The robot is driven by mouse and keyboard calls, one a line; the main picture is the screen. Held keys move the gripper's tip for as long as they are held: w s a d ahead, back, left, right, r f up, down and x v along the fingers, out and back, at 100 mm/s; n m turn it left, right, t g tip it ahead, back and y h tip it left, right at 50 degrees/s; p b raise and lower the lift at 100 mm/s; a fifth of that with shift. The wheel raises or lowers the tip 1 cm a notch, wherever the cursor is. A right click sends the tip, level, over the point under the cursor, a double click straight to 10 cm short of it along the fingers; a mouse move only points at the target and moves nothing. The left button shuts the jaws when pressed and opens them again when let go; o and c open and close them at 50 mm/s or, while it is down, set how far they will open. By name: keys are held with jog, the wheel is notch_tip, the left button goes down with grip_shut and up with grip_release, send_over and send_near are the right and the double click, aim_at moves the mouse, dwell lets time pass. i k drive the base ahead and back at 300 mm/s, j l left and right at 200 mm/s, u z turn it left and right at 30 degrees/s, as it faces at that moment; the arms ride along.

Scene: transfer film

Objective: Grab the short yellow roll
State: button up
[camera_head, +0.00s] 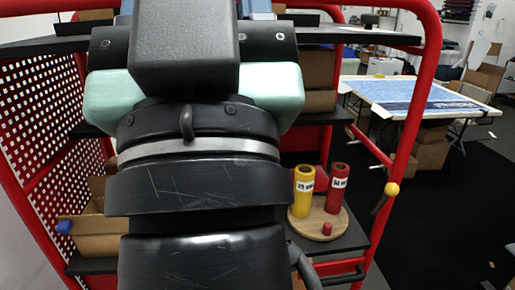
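The yellow roll (302,192) stands upright on a round wooden board (316,232) on the shelf, right of my arm. It has a white label with small dark print and an open top end. My black arm fills the middle of the view. My gripper's fingers do not show, so I cannot tell where they are relative to the roll.
A red roll (337,188) stands close right of the yellow one. Red frame tubes (424,90) and a yellow-knobbed lever (391,188) are at right. Open cardboard boxes (97,222) are left.

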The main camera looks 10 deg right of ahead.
aim_at(304, 176)
jog(key=i+z, duration=0.3)
jog(key=i+j+z, duration=0.15)
jog(key=i+z, duration=0.15)
jog(key=i, duration=0.8)
